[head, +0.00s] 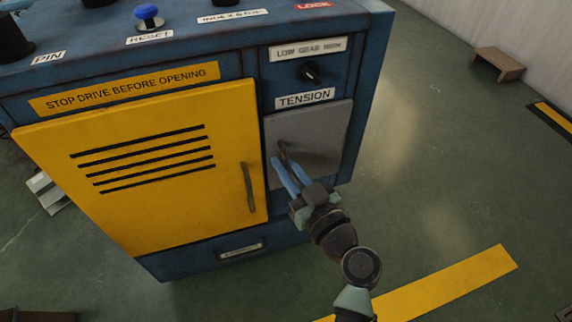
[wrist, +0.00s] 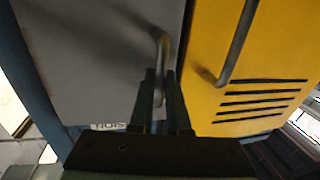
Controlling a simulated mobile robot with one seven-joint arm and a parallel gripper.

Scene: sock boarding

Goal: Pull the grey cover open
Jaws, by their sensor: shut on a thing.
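The grey cover (head: 318,135) is a small flat panel under the TENSION label, on the right of the blue machine's front. It looks closed or nearly so. My gripper (head: 286,168) reaches it from the lower right, with its fingers at the cover's left side. In the wrist view the grey cover (wrist: 95,60) fills the left, and my gripper (wrist: 160,85) is shut on its curved bar handle (wrist: 163,45). The fingers hide part of the handle.
A yellow door (head: 150,165) with dark slots and its own handle (head: 248,187) stands just left of the grey cover. A knob (head: 309,71) sits above. The green floor to the right is open, with a small wooden stool (head: 497,64) far back.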

